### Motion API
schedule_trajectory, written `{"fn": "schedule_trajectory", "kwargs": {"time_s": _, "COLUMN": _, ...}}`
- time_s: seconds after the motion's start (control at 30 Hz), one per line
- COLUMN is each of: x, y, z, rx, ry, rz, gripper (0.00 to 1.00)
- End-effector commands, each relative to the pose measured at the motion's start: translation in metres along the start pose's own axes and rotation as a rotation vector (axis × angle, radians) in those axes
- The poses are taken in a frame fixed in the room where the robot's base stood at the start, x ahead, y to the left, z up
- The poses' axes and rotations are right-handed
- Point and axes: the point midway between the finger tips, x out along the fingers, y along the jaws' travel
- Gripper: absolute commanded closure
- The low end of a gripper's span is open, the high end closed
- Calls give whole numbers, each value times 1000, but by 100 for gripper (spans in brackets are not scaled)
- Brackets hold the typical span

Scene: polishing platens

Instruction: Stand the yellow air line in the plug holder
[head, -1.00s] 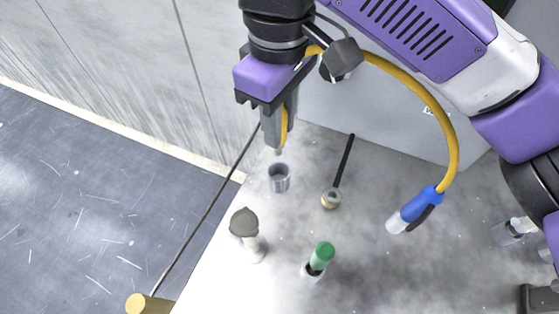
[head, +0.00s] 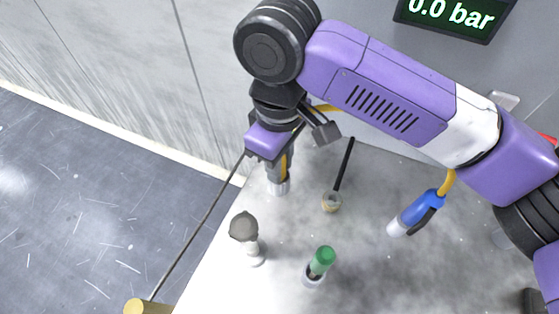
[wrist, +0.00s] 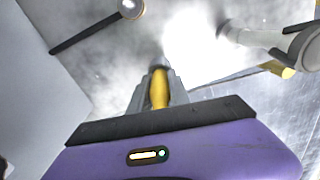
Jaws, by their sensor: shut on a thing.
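The line's lower end is at or inside the cup's mouth; the fingers hide how deep. In the wrist view, a yellow length of line (wrist: 159,90) shows between the grey fingers, and its tip is unclear.
A grey-headed knob on a white stem (head: 245,232) and a green-topped plug in a cup (head: 321,262) stand nearby. A black rod with a brass end (head: 344,165) lies right of the holder. A display (head: 452,14) reads 0.0 bar. The bench's left edge is close.

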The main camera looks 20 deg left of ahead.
Motion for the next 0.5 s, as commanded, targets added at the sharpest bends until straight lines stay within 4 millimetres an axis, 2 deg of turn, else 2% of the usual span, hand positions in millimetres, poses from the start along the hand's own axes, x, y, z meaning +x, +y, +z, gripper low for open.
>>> {"fn": "schedule_trajectory", "kwargs": {"time_s": 0.13, "x": 2, "y": 0, "z": 0, "rx": 0, "ry": 0, "rz": 0, "gripper": 100}}
{"fn": "schedule_trajectory", "kwargs": {"time_s": 0.17, "x": 2, "y": 0, "z": 0, "rx": 0, "ry": 0, "rz": 1, "gripper": 73}}
{"fn": "schedule_trajectory", "kwargs": {"time_s": 0.27, "x": 2, "y": 0, "z": 0, "rx": 0, "ry": 0, "rz": 1, "gripper": 55}}
{"fn": "schedule_trajectory", "kwargs": {"time_s": 0.5, "x": 2, "y": 0, "z": 0, "rx": 0, "ry": 0, "rz": 0, "gripper": 55}}
